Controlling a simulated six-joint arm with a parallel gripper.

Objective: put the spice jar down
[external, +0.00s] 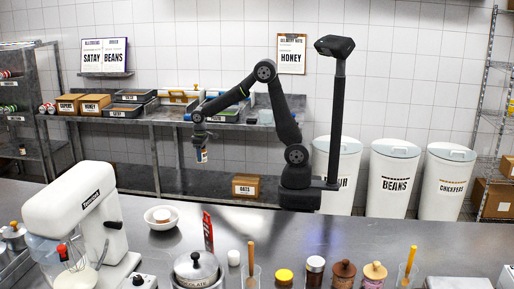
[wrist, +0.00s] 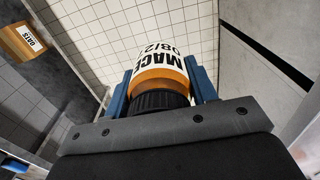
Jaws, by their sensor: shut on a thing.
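The spice jar (wrist: 160,68) has a dark cap, orange-brown contents and a white label reading "MACE" with a date partly cut off. My gripper (wrist: 160,92) is shut on it, with a blue finger on each side, near the dark cap. In the external view the jar (external: 202,155) hangs below my gripper (external: 200,137), clear of any surface, in front of the back shelving.
A steel back shelf (external: 160,119) carries labelled boxes and trays. An "OATS" box (external: 246,187) sits low behind the front counter (external: 330,228). The counter holds a white mixer (external: 85,215), a bowl (external: 161,220), a pot (external: 197,268) and several jars. White bins (external: 393,180) stand at right.

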